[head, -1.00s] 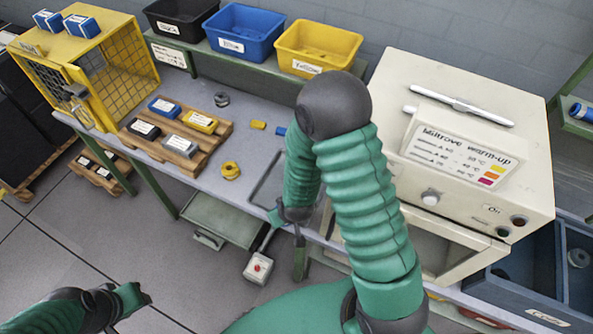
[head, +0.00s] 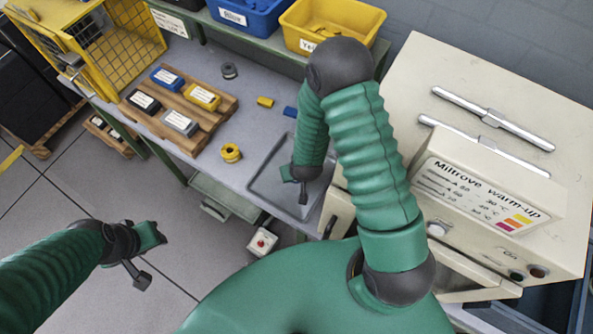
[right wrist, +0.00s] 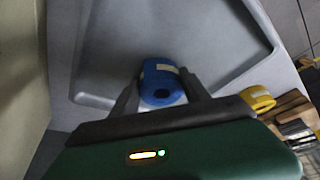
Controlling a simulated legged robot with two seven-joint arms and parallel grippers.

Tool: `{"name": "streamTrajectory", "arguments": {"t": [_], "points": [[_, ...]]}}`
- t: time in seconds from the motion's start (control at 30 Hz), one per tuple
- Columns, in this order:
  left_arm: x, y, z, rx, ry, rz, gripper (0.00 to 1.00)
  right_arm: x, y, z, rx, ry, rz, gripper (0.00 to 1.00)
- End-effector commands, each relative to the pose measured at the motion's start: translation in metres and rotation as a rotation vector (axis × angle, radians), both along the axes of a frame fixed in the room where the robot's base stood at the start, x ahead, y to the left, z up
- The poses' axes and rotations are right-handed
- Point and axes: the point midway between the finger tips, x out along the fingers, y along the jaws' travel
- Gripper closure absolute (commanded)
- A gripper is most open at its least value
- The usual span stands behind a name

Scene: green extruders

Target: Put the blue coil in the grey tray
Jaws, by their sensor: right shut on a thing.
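The blue coil (right wrist: 160,84), with a pale label, is between the two fingers of my right gripper (right wrist: 163,92) in the right wrist view. My right gripper is shut on it. The grey tray (right wrist: 222,82) spreads behind the coil; I cannot tell how high the coil is above its floor. In the head view the grey tray (head: 262,186) lies at the bench's front edge, partly covered by my right arm. My right gripper (head: 288,174) is over it, and the coil is hidden there. My left gripper (head: 155,238) is away from the bench, over the floor; its fingers are unclear.
A yellow coil (head: 231,153) lies left of the tray, also in the right wrist view (right wrist: 257,98). Small yellow (head: 265,102) and blue (head: 290,112) pieces lie behind it. A wooden rack (head: 205,125) holds labelled blocks. The cream warm-up machine (head: 480,170) stands close on the right.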

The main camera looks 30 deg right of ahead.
Motion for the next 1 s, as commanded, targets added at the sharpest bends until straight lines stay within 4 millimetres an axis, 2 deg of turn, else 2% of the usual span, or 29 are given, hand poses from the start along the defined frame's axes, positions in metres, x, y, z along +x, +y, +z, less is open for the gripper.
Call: {"name": "streamTrajectory", "arguments": {"t": [0.2, 0.23, 0.4, 0.67, 0.73, 0.87, 1.0], "points": [[0.0, 0.0, -0.004, 0.0, 0.0, 0.001, 0.64, 0.002, 0.0, -0.005, 0.0, 0.001, 0.001, 0.98], [0.0, 0.0, -0.004, 0.0, 0.0, 0.001, 0.64, 0.002, 0.0, -0.005, 0.0, 0.002, 0.001, 0.45], [0.0, 0.0, -0.003, 0.0, 0.0, 0.001, 0.64, 0.002, 0.0, -0.004, 0.0, 0.001, 0.001, 0.24], [0.0, 0.0, -0.002, 0.0, 0.0, 0.0, 0.64, 0.001, 0.0, -0.003, 0.0, 0.0, 0.001, 0.24], [0.0, 0.0, 0.002, 0.0, 0.0, 0.0, 0.64, 0.001, 0.0, 0.003, 0.0, 0.0, 0.0, 0.24], [0.0, 0.0, 0.024, 0.0, 0.0, 0.0, 0.64, -0.006, 0.002, 0.028, -0.001, 0.001, 0.002, 0.24], [0.0, 0.0, 0.057, 0.0, 0.0, 0.001, 0.64, -0.021, 0.005, 0.066, -0.001, 0.001, 0.003, 0.24]]}}
